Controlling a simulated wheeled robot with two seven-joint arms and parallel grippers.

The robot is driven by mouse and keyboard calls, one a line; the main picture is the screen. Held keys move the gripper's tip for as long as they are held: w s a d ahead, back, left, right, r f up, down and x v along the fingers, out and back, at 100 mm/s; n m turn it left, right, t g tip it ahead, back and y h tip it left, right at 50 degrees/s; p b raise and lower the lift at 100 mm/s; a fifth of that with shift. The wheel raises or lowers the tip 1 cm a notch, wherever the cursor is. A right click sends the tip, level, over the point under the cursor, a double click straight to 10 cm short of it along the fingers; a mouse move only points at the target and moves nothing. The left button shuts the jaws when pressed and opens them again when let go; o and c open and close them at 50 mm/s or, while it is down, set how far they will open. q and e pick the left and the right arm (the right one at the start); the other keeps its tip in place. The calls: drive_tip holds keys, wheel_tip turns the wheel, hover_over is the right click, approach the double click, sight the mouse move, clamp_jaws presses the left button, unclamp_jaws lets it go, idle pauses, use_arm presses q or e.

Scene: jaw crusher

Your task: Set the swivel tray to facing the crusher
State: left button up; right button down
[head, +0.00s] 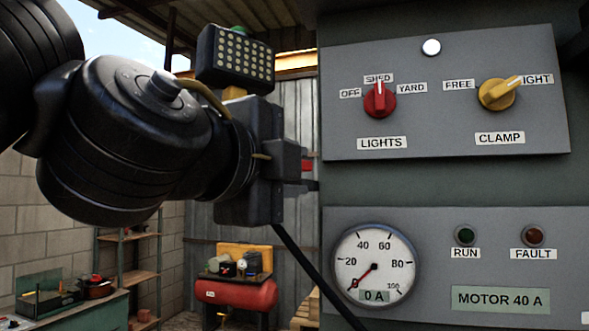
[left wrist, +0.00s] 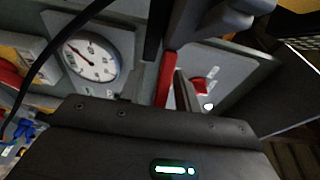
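I cannot pick out the swivel tray in either view. My left gripper (head: 308,174) comes in from the left in the head view, level with the gap between the two grey panels and just at their left edge. Its fingers point right and touch no control that I can make out. In the left wrist view, the gripper's dark body fills the bottom and a red strip (left wrist: 165,82) shows at the fingers. Whether the fingers are apart or closed is unclear. My right gripper is not in view.
The upper panel (head: 440,130) has a red LIGHTS knob (head: 380,99) at SHED and a yellow CLAMP knob (head: 498,93) turned toward a partly covered label. The lower panel (head: 430,245) has a gauge (head: 374,262) reading near zero. A red tank (head: 238,294) stands behind.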

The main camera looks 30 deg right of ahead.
use_arm(q)
drive_tip(key=shift+d, duration=0.1)
drive_tip(key=b+v, duration=0.5)
drive_tip(key=v, duration=0.6)
drive_tip(key=shift+d, duration=0.1)
